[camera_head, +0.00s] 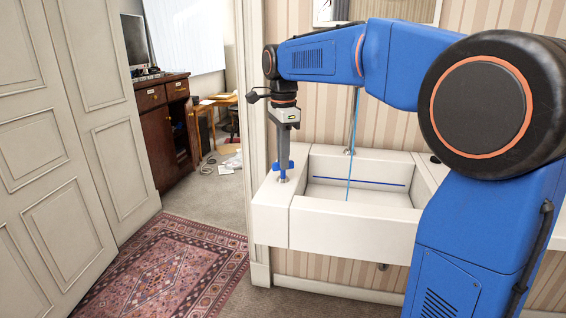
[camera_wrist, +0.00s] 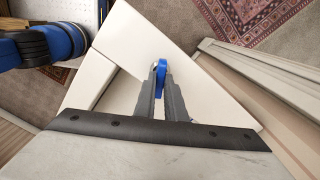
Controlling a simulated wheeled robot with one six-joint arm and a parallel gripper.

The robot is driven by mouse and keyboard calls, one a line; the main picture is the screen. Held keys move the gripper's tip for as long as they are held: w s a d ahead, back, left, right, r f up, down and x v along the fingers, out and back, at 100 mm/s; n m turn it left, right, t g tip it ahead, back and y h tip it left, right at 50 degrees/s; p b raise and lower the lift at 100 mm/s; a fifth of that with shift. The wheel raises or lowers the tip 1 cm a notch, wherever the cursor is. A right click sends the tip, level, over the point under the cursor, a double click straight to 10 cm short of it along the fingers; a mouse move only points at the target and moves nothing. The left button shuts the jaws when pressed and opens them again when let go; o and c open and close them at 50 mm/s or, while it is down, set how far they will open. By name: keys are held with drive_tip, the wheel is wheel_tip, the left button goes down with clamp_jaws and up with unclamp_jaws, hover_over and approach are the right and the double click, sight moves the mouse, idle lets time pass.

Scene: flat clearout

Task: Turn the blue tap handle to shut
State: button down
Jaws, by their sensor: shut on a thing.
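The blue tap handle (camera_head: 284,165) stands on the left ledge of the white sink (camera_head: 270,218). My gripper (camera_head: 283,160) points straight down over it and is shut on it. In the wrist view the blue handle (camera_wrist: 161,77) shows between the two grey fingertips (camera_wrist: 161,72). A dark blue line runs along the basin's back wall. The lower part of the handle is partly hidden by my fingers.
A white door (camera_head: 65,130) and a door frame (camera_head: 256,130) stand left of the sink. A patterned rug (camera_head: 165,270) lies on the floor. A dark wooden cabinet (camera_head: 165,130) and scattered papers (camera_head: 232,160) are in the room beyond. The striped wall is close behind the sink.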

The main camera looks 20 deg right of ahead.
drive_tip(key=shift+m, duration=1)
drive_tip(key=m, duration=0.4)
drive_tip(key=c, duration=1.7)
unclamp_jaws()
drive_tip(key=shift+r, duration=3.5)
drive_tip(key=shift+s, duration=0.1)
